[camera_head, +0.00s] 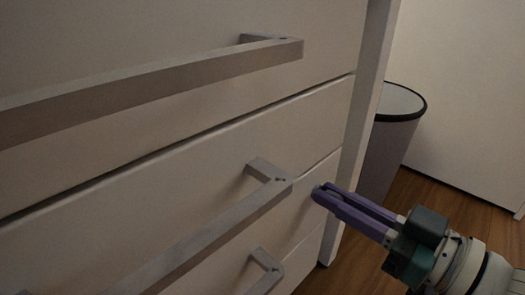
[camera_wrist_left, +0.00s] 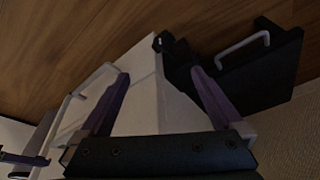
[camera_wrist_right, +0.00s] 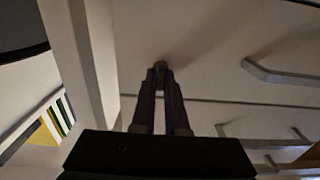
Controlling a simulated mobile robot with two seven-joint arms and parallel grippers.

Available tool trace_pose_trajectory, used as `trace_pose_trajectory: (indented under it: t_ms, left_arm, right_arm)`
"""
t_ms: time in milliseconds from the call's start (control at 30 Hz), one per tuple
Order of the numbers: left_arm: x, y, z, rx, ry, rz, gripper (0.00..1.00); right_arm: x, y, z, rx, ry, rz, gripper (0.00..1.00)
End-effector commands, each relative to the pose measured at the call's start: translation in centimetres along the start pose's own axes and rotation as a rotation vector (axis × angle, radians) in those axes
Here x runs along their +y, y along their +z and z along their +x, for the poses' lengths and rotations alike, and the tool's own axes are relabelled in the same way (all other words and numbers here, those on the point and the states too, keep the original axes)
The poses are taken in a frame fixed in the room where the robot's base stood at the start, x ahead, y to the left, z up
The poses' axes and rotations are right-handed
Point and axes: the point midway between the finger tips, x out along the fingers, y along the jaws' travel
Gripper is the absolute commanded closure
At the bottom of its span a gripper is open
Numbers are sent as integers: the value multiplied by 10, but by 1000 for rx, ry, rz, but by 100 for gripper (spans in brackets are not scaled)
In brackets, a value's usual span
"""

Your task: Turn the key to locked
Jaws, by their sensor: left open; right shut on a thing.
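My right gripper (camera_head: 322,193), with purple fingers, is at the front of a white drawer cabinet, to the right of the middle drawer's handle. In the right wrist view its fingers (camera_wrist_right: 161,75) are close together, shut on a small grey piece (camera_wrist_right: 161,65) at the drawer front, which I take to be the key. The fingers hide most of it, so I cannot tell its turn angle. My left gripper (camera_wrist_left: 158,82) is open in the left wrist view with nothing between its fingers; it is outside the head view.
The cabinet's long bar handles (camera_head: 205,225) stick out left of my right gripper. A grey bin (camera_head: 392,125) with a black rim stands behind the cabinet's right edge. Wooden floor (camera_head: 425,190) shows at right. A black object with a grey handle (camera_wrist_left: 243,48) is near my left gripper.

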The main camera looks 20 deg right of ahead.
Motion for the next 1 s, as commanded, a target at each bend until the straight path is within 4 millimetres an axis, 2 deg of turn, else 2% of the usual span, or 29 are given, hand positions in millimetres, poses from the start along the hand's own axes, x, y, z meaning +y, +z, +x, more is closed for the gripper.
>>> trace_pose_trajectory:
  t_ms: [467, 667, 1000]
  left_arm:
    - [0, -2, -6, 0, 0, 0, 0]
    - [-1, -5, -14, 0, 0, 0, 0]
    - [-1, -9, -26, 0, 0, 0, 0]
  right_arm:
    - [1, 0, 0, -3, 1, 68, 100]
    - [1, -1, 0, -4, 1, 199, 100]
    - [3, 0, 0, -5, 1, 516, 100]
